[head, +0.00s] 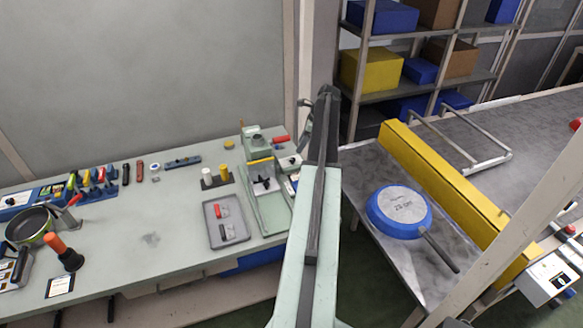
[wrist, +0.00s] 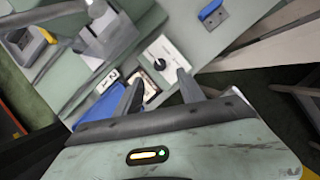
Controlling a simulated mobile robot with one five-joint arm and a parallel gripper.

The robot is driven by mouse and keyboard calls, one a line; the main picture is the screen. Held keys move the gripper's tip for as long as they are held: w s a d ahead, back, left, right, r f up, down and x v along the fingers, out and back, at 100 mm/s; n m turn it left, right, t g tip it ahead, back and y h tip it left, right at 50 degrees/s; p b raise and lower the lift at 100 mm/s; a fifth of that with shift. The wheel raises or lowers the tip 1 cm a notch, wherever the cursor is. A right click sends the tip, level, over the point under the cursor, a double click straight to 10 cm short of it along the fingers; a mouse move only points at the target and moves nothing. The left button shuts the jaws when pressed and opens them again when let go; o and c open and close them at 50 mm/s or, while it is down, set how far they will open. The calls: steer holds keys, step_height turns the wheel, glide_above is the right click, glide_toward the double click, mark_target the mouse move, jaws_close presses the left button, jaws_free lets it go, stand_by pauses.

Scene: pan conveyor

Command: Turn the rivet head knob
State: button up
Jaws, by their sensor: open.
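A small black knob (wrist: 159,63) sits on a white panel (wrist: 172,52) in the wrist view; it looks like the rivet head knob. My gripper (wrist: 160,76) is open and empty, one finger on each side below the knob. The fingertips appear just short of it; the exact gap cannot be told. In the head view the pale panel (head: 285,163) stands on the right end of the green bench, beside the press-like machine (head: 257,143). My arm reaches past the panel's right side, and my fingers cannot be made out there.
Right of my arm, a blue pan (head: 385,222) lies on a metal table beside a yellow beam (head: 440,190). Dark floor shows between bench and table.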

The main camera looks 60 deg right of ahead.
mark_target(293, 159)
steer(key=shift+f, duration=0.15)
steer(key=b+x, duration=0.7)
steer(key=x, duration=0.1)
steer(key=shift+s, duration=0.1)
